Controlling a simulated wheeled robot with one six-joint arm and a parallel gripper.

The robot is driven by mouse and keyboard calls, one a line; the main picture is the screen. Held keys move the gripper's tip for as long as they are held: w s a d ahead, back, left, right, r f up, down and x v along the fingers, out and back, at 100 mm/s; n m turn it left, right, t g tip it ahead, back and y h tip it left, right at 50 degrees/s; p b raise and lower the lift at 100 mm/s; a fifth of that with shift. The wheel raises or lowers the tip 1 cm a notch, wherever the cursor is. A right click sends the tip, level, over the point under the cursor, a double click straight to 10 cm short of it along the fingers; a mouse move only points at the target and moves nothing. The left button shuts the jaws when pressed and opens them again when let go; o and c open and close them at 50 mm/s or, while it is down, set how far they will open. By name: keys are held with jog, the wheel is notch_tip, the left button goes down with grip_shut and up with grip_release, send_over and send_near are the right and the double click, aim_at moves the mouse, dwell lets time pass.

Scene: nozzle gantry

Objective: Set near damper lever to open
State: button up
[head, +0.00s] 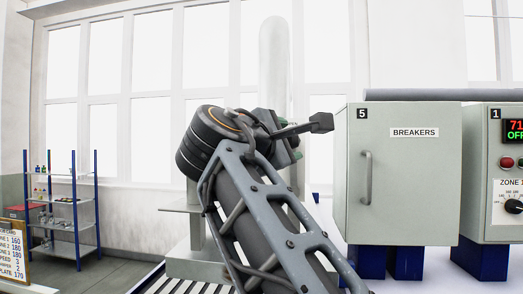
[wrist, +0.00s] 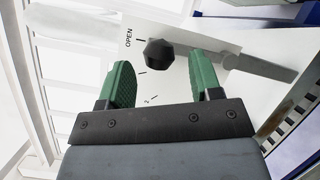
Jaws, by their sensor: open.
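In the wrist view a dark faceted knob (wrist: 158,53), which looks like the end of the damper lever, stands in front of a white scale plate (wrist: 183,72). The plate shows the word OPEN, a "2" and tick marks; the knob is beside the ticks near OPEN. In the head view a dark lever with a wider end (head: 320,123) sticks out to the right beside my gripper (head: 290,140). My gripper's green fingers (wrist: 164,80) are open and empty in the wrist view, with the knob beyond the gap between them. I cannot tell the exact distance or any contact.
A grey BREAKERS cabinet (head: 405,190) with a vertical handle stands just right of the lever's end. A zone control box (head: 505,165) is farther right. A pale column (head: 274,65) rises behind my gripper. Shelves (head: 62,200) stand far left.

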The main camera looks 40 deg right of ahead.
jog(key=b+v, duration=0.1)
jog(key=v, duration=0.7)
jog(key=shift+a, duration=0.4)
jog(key=shift+s, duration=0.1)
